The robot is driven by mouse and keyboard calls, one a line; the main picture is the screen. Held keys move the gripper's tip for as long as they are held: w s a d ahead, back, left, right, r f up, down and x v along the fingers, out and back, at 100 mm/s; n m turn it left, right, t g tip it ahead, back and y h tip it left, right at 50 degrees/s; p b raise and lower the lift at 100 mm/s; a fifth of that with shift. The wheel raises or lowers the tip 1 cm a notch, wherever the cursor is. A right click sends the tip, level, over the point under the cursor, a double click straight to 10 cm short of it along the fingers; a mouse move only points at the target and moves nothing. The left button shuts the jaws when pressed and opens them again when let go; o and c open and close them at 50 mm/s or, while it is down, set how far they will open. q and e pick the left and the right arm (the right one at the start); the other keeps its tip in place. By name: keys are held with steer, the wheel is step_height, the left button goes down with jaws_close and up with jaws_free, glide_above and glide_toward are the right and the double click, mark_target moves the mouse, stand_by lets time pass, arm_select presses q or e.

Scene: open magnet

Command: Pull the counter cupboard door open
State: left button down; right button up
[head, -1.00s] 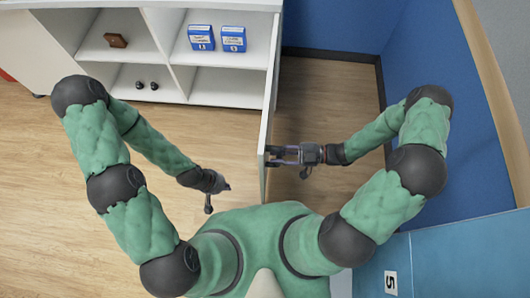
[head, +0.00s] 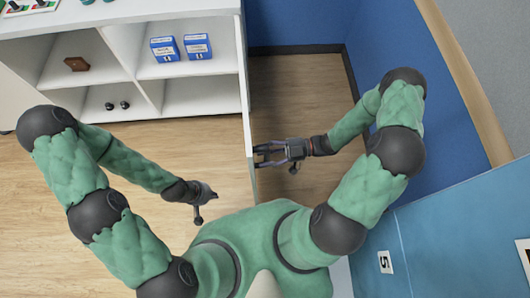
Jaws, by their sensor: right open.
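The counter cupboard (head: 130,100) is white and stands at the top left, its shelved inside in view. Its door (head: 247,100) stands swung out toward me, seen nearly edge-on as a thin white panel. My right gripper (head: 262,156) is open at the right side of the door, near its free end. Its fingertips are at or very close to the panel; I cannot tell whether they touch. The door's handle cannot be made out. My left gripper (head: 209,195) hangs over the floor left of the door, apart from it; its fingers are too small to judge.
The shelves hold two blue boxes (head: 197,46), a brown block (head: 77,64) and two small dark items (head: 117,105). Blue partition walls (head: 385,40) enclose the right side. A blue panel marked 5 (head: 430,235) is at lower right. The wooden floor (head: 50,210) at left is clear.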

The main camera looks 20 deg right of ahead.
steer(key=s+d, duration=0.2)
steer(key=d, duration=1)
steer(key=shift+a, duration=0.1)
